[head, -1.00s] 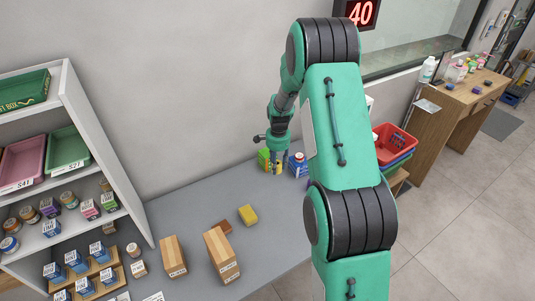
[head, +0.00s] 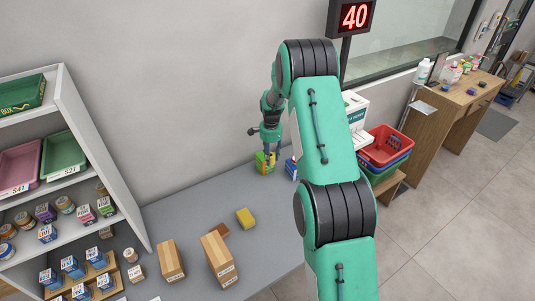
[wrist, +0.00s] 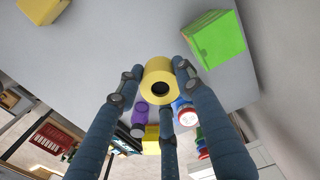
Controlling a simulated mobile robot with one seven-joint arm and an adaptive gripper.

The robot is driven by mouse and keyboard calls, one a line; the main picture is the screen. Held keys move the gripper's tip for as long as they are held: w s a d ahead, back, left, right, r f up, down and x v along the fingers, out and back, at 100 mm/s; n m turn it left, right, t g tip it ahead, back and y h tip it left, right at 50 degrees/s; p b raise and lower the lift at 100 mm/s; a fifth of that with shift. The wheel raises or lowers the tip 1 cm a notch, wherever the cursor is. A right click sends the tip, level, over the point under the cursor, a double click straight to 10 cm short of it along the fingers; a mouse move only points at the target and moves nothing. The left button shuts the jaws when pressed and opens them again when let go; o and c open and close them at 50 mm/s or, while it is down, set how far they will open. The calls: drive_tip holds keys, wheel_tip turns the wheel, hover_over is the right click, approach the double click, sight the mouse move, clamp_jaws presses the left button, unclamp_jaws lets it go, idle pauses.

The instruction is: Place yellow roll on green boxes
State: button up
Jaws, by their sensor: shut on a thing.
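My gripper (wrist: 158,85) is shut on the yellow roll (wrist: 160,70), a short cylinder with a dark hole in its end. The green boxes (wrist: 215,40) show to the upper right of the roll in the wrist view, with a gap between them in that picture. In the head view my gripper (head: 271,153) is over the counter by the back wall, close to the green boxes (head: 261,162). The roll is small and partly hidden by the fingers there, so its height over the boxes is hard to tell.
A yellow block (head: 246,218) and wooden blocks (head: 220,257) stand on the grey counter (head: 190,215). A purple bottle (wrist: 139,117) and a white-and-blue container (wrist: 185,112) are beyond the fingers. Shelves (head: 105,165) stand at left; red baskets (head: 385,145) are at right.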

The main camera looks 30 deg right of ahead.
drive_tip(key=shift+w+d+f, duration=0.15)
drive_tip(key=shift+w+d, duration=0.35)
drive_tip(key=shift+w, duration=0.7)
drive_tip(key=shift+w+d+f, duration=0.1)
drive_tip(key=shift+w+d, duration=0.35)
drive_tip(key=shift+w, duration=0.7)
drive_tip(key=shift+w+d+f, duration=0.15)
drive_tip(key=shift+w+d, duration=0.35)
drive_tip(key=shift+w, duration=0.7)
drive_tip(key=shift+f, duration=1.75)
drive_tip(key=shift+f, duration=0.15)
drive_tip(key=o, duration=1.1)
drive_tip(key=shift+o, duration=0.2)
wheel_tip(320, 180, up, 12)
